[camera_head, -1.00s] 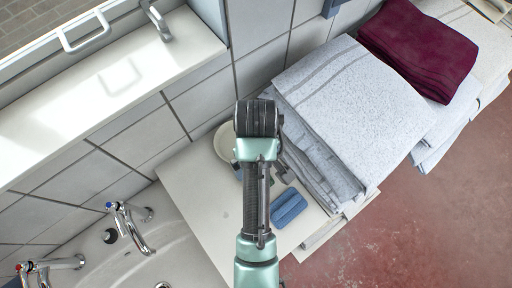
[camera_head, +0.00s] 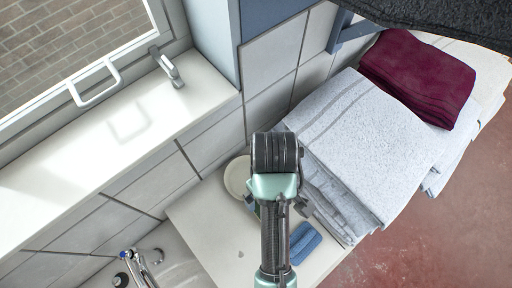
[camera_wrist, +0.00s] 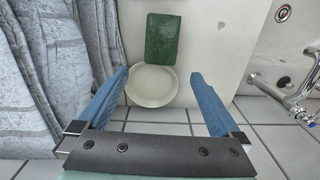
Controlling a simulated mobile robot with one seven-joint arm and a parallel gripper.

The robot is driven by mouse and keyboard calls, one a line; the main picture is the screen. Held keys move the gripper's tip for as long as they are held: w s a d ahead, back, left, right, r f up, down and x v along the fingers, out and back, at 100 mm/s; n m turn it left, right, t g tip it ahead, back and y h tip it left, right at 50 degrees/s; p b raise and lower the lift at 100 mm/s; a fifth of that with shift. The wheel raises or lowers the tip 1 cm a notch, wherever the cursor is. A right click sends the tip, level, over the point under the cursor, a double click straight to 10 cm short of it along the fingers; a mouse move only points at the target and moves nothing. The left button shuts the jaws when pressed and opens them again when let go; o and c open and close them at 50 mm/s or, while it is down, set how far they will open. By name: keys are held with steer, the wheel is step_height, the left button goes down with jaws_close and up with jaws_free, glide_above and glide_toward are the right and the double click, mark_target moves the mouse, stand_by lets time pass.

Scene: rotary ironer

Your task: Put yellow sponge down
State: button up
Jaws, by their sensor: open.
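No yellow surface shows in either view. A flat dark green pad (camera_wrist: 163,40) lies on the white counter (camera_wrist: 209,35) next to a round cream dish (camera_wrist: 152,86). Whether the pad is the sponge's scouring side I cannot tell. In the head view the dish (camera_head: 237,176) is partly hidden by my arm, and the pad is almost wholly hidden. My gripper (camera_wrist: 160,73) is open, its blue fingers spread wide on either side of the dish in the picture, with nothing held between them.
Stacked grey-white towels (camera_head: 365,140) rise close on the right, with a maroon towel (camera_head: 418,78) beyond. A basin with taps (camera_head: 140,264) is at lower left. The tiled wall (camera_head: 215,145) is close behind.

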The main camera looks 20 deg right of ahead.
step_height(320, 180, down, 6)
steer(key=shift+s+f+b, duration=0.15)
steer(key=shift+f+b, duration=0.1)
steer(key=shift+b, duration=0.65)
steer(key=shift+s+f+p, duration=0.1)
steer(key=shift+f+p, duration=0.5)
steer(key=shift+f, duration=2.6)
steer(key=shift+r, duration=0.1)
steer(key=c, duration=1.3)
